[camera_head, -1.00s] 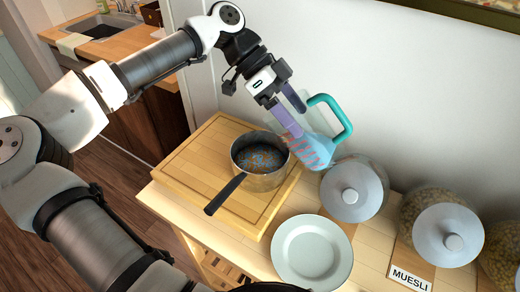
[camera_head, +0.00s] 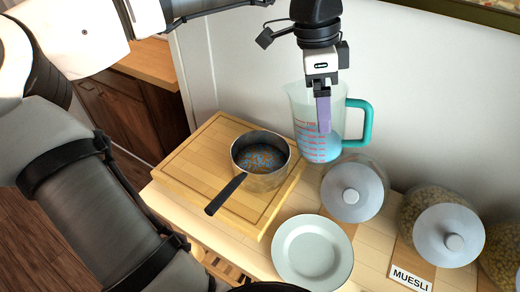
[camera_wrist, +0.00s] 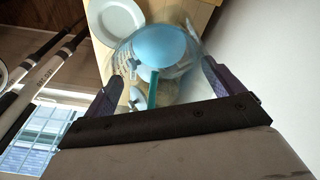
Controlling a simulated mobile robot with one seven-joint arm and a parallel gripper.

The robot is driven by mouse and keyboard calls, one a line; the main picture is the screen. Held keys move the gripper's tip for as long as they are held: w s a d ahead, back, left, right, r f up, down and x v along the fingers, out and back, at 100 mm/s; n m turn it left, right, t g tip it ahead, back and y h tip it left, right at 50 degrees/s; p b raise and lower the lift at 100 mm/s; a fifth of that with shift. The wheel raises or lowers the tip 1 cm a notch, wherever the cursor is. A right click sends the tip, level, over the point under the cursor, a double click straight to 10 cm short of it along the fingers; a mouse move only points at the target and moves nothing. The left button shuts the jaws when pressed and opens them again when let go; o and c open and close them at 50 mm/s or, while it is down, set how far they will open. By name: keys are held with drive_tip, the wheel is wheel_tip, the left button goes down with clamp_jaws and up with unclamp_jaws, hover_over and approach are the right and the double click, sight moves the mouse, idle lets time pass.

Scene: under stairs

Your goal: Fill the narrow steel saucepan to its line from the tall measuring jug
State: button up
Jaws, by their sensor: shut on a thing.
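The steel saucepan (camera_head: 275,181) sits on the wooden board, its dark handle pointing down-left. Blue and orange specks show inside it; I cannot make out a fill line. The tall clear measuring jug (camera_head: 303,132) has red markings, a teal handle on the right and pale blue liquid low inside. It is nearly upright, right of and behind the saucepan. My gripper (camera_head: 323,125) is shut on the jug, one purple finger showing on its front. In the wrist view the jug (camera_wrist: 165,45) is between both fingers. Whether its base touches the counter is unclear.
A wooden board (camera_head: 190,170) lies under the saucepan. A white plate (camera_head: 312,252) is in front. Lidded jars (camera_head: 352,192) stand right of the plate, the nearest close to the jug's base. A MUESLI label (camera_head: 411,280) lies in front. A white wall is behind.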

drive_tip(key=shift+s+d+r+t+y, duration=0.2)
drive_tip(key=shift+s+d+y, duration=0.05)
drive_tip(key=shift+d+y, duration=0.2)
drive_tip(key=shift+s+d+r+t+y, duration=0.25)
drive_tip(key=shift+d+y, duration=0.1)
drive_tip(key=shift+d, duration=0.1)
drive_tip(key=shift+w+y, duration=0.1)
drive_tip(key=shift+y, duration=0.2)
wheel_tip(320, 180, up, 4)
drive_tip(key=shift+a, duration=0.1)
